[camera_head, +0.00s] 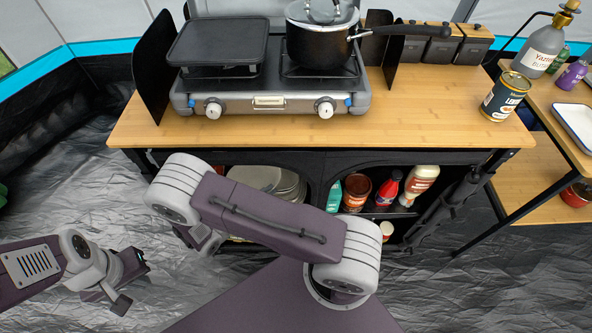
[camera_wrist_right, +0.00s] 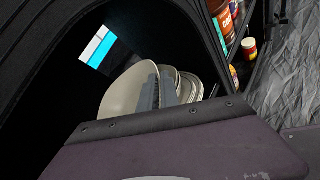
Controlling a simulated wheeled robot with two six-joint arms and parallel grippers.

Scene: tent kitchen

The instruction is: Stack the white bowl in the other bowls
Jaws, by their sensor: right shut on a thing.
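A white bowl (camera_wrist_right: 127,92), tilted on its side, is in the right wrist view inside the dark shelf compartment. My right gripper (camera_wrist_right: 158,94) is shut on its rim. The other bowls (camera_wrist_right: 184,87), a pale nested stack, stand just right of the fingers; I cannot tell whether the held bowl touches them. In the head view pale stacked dishes (camera_head: 284,183) show in the left opening under the counter, partly behind my right arm, which hides the right fingertips. My left gripper (camera_head: 130,281) is open and empty, low over the floor at the left.
The compartment's dark curved frame (camera_wrist_right: 215,45) closes in around the right gripper. Bottles and jars (camera_head: 388,188) stand in the right opening. A stove (camera_head: 268,104) with a pot (camera_head: 318,45) is on the wooden counter (camera_head: 420,120) above. The floor at left is clear.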

